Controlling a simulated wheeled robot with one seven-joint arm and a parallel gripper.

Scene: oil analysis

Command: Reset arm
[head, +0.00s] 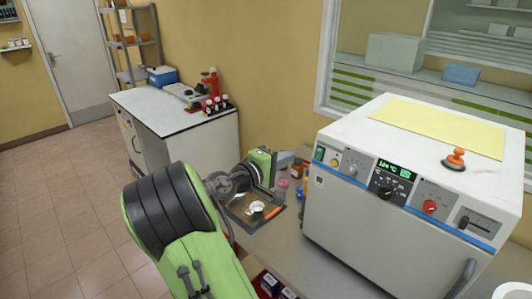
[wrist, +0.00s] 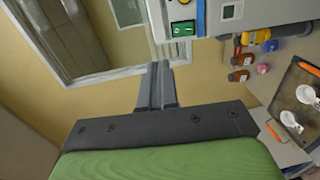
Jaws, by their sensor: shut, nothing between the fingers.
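My green arm reaches from the bottom of the head view over the bench. My gripper (head: 287,159) is beyond the arm's wrist, in the air to the left of the white oven-like machine. In the wrist view my gripper (wrist: 158,70) shows its two grey fingers side by side, closed together with nothing between them. The fingers point toward the yellow wall and the window frame. The fingers look clear of the machine (head: 345,215), though the exact gap is hard to tell.
A dark tray (head: 240,214) with a white dish (head: 257,207) and an orange-handled tool (head: 273,213) lies below the wrist. Small bottles (wrist: 242,60) stand beside the machine. A white side counter (head: 150,107) stands at the back left. The floor at left is clear.

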